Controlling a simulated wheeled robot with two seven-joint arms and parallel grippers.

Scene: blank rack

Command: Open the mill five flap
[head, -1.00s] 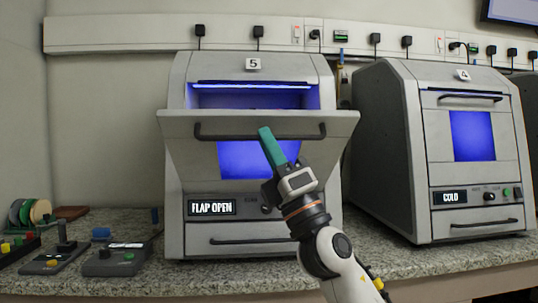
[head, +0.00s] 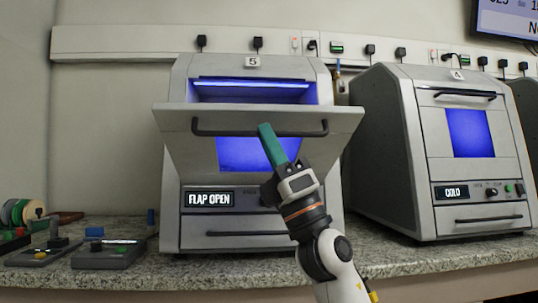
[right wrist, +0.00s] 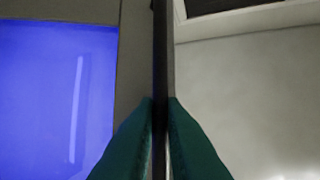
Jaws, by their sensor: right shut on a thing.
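Mill five (head: 188,160), a grey machine with a "5" label, stands on the counter. Its flap (head: 178,125) is tilted out at the top, leaving a gap with blue light above it. Its display (head: 210,199) reads "FLAP OPEN". A dark bar handle (head: 225,132) runs across the flap. My right gripper (head: 265,129) has green fingers and is shut on this handle, right of its middle. In the right wrist view the handle (right wrist: 162,60) passes between the two fingers (right wrist: 160,125). My left gripper is not in view.
Mill four (head: 390,130), its display reading "COLD", stands close on the right with its flap closed. Control boxes (head: 108,256) and coloured discs (head: 22,212) are on the counter at left. Sockets and plugs line the wall trunking (head: 120,42).

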